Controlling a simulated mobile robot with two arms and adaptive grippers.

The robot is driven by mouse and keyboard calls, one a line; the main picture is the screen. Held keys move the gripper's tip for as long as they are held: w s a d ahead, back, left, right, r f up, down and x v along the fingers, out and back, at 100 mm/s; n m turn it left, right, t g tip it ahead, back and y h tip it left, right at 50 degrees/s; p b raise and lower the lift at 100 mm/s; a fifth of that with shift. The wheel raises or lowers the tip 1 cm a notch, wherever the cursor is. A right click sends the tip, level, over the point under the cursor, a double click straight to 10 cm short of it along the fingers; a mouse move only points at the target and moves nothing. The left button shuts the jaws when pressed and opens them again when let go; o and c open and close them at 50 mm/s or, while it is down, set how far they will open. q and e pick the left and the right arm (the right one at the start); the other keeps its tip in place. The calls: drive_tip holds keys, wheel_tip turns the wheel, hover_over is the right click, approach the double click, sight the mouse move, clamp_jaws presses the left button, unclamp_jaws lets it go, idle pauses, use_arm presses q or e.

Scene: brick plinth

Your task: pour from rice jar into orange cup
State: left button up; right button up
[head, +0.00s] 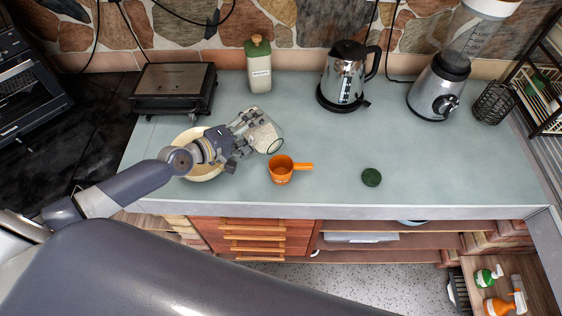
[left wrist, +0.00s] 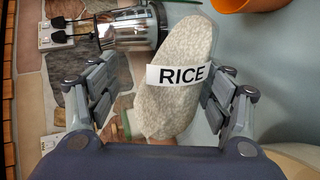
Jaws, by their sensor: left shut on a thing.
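The rice jar (head: 265,134) is clear glass with pale grains and a white RICE label, which I read in the left wrist view (left wrist: 178,105). My left gripper (head: 248,128) is shut on the jar and holds it tilted above the counter, its mouth end toward the lower right. The orange cup (head: 281,171) stands upright on the counter just below and right of the jar's mouth, its handle to the right. A bit of the cup shows at the top of the left wrist view (left wrist: 233,4). I cannot see grains falling. My right gripper is out of view.
A cream bowl (head: 204,171) sits partly under my left wrist. A dark green disc (head: 371,177) lies right of the cup. Behind stand a green canister (head: 259,72), a kettle (head: 342,78), a blender (head: 437,88) and a grill (head: 174,85). The counter's right front is clear.

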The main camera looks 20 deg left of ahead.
sight(258, 134)
use_arm(q)
drive_tip(key=shift+d+r+p, duration=0.1)
drive_tip(key=shift+r+p, duration=0.35)
drive_tip(key=shift+s+d+f+m+t+y, duration=0.2)
drive_tip(key=shift+s+d+m+t+y, duration=0.15)
drive_tip(key=shift+m, duration=0.45)
idle(0.6)
drive_tip(key=shift+s+d+r+m+t+y, duration=0.25)
drive_tip(key=shift+d+r+m+t+y, duration=0.1)
drive_tip(key=shift+d+r+m, duration=0.25)
drive_tip(key=shift+s+d+r+m+t+y, duration=0.2)
drive_tip(key=shift+d+r+m+y, duration=0.15)
drive_tip(key=shift+m, duration=0.35)
idle(3.3)
drive_tip(key=shift+w+a+f+n+g+h, duration=0.35)
drive_tip(key=shift+a+f+n+g, duration=0.1)
drive_tip(key=shift+a+n, duration=0.25)
drive_tip(key=shift+w+a+f+n, duration=0.2)
drive_tip(key=shift+a+f+n, duration=0.1)
drive_tip(key=shift+f, duration=0.1)
drive_tip(key=shift+h, duration=0.4)
